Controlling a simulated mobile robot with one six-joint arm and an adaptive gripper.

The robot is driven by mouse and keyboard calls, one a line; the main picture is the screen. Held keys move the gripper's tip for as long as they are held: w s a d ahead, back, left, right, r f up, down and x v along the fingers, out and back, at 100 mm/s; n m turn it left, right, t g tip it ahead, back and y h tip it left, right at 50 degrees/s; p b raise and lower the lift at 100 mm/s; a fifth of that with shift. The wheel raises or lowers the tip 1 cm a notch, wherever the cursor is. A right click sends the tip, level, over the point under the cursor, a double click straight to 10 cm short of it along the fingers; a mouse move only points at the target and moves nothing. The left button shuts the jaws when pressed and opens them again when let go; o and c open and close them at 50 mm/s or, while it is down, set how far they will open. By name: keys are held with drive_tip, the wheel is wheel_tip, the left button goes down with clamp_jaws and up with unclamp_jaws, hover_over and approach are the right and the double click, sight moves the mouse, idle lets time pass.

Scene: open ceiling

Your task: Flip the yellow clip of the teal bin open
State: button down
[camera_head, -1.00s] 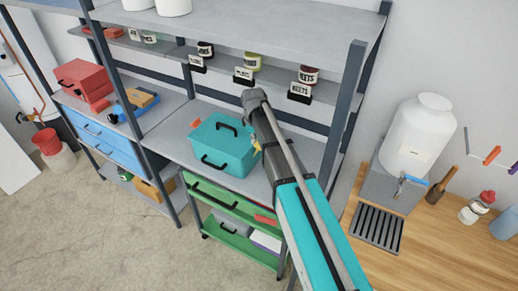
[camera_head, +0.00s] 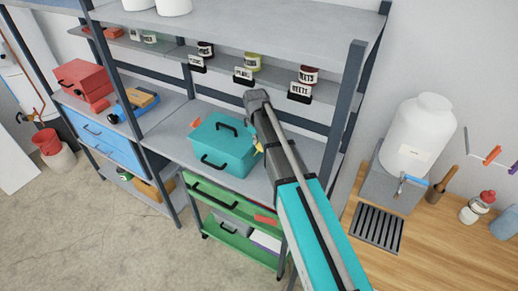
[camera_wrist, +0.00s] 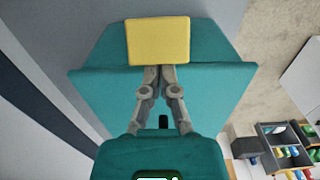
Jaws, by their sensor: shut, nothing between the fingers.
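The teal bin (camera_head: 232,160) stands on the grey shelf with its lid on and a black handle on top. In the wrist view the bin (camera_wrist: 100,90) fills the middle. The yellow clip (camera_wrist: 157,40) is a flat block on the bin's side. In the head view only a small bit of yellow (camera_head: 259,147) shows beside my arm. My gripper (camera_wrist: 158,70) is shut and empty, its fingertips at the clip's lower edge. I cannot tell whether they touch it. My arm hides the gripper in the head view.
A shelf post (camera_head: 340,120) stands right of my arm. Jars and label holders line the shelf above. Green drawers (camera_head: 230,205) are below the bin. A wooden counter (camera_head: 440,250) with a white tank (camera_head: 420,130) is at the right.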

drive_tip(key=shift+s+d+f, duration=0.2)
drive_tip(key=shift+s+d, duration=0.3)
drive_tip(key=shift+d, duration=0.25)
drive_tip(key=shift+r, duration=0.2)
idle(0.3)
wheel_tip(320, 180, up, 7)
drive_tip(key=a+p, duration=0.1)
drive_tip(key=p, duration=0.5)
drive_tip(key=shift+w+f+p, duration=0.15)
drive_tip(key=shift+w+p, duration=0.2)
idle(0.5)
drive_tip(key=shift+s+f, duration=0.1)
idle(0.5)
